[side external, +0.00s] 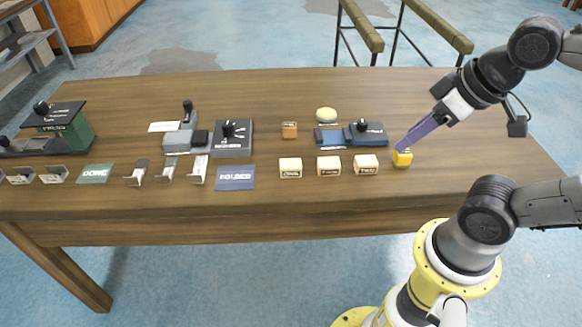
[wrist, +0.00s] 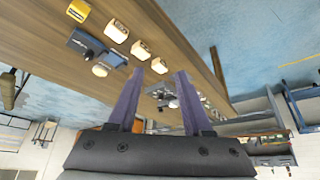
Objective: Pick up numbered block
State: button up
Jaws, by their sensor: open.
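A yellow block (side external: 402,159) sits on the table at the right end of a row. Three cream blocks with dark labels stand left of it: a left one (side external: 290,167), a middle one (side external: 328,166) and a right one (side external: 366,165). The labels are too small to read surely. My gripper (side external: 402,148) is open, its purple fingers slanting down toward the yellow block's top in the side view. In the wrist view my gripper (wrist: 160,72) has nothing between its fingertips. There the yellow block (wrist: 78,10) lies at the top left, apart from the fingers.
A blue device with a black knob (side external: 366,133) stands behind the blocks. A "FOLDED"-like blue card (side external: 235,178), metal brackets (side external: 167,170) and a green device (side external: 70,128) lie left.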

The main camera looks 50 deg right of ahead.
jog(key=o, duration=0.6)
jog(key=shift+c, duration=0.2)
